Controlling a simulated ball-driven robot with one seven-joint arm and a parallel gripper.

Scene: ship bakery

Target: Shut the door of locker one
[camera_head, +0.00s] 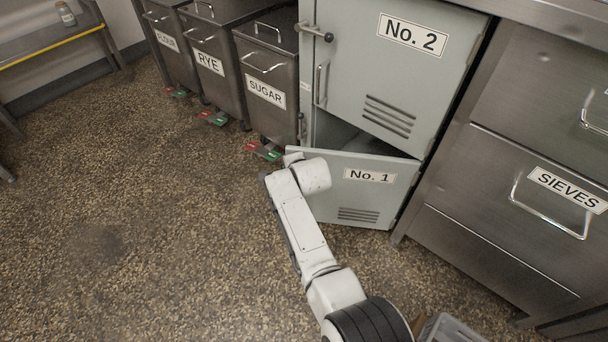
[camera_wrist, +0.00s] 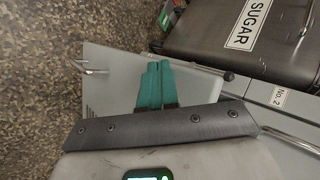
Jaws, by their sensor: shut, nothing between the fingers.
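The grey door of locker one (camera_head: 372,200), labelled No. 1, stands ajar below locker two in the head view. Its left side is swung out from the cabinet, and a dark gap (camera_head: 345,137) shows above it. My arm's white wrist overlaps the door's left end, hiding its edge and my fingers there. In the wrist view my gripper (camera_wrist: 157,66) has its teal fingers shut together, with nothing between them. A pale grey panel (camera_wrist: 110,90), seemingly this door, lies around and beyond the fingers, with a metal handle (camera_wrist: 90,68) at its left. I cannot tell whether the fingers touch it.
The door of locker two (camera_head: 395,65) is closed above. The sugar bin (camera_head: 266,85), with a pedal (camera_head: 262,151) at its foot, stands left of the lockers. The sieves drawer (camera_head: 540,195) is to the right. A grey crate (camera_head: 450,328) is at the bottom. Speckled floor at left is clear.

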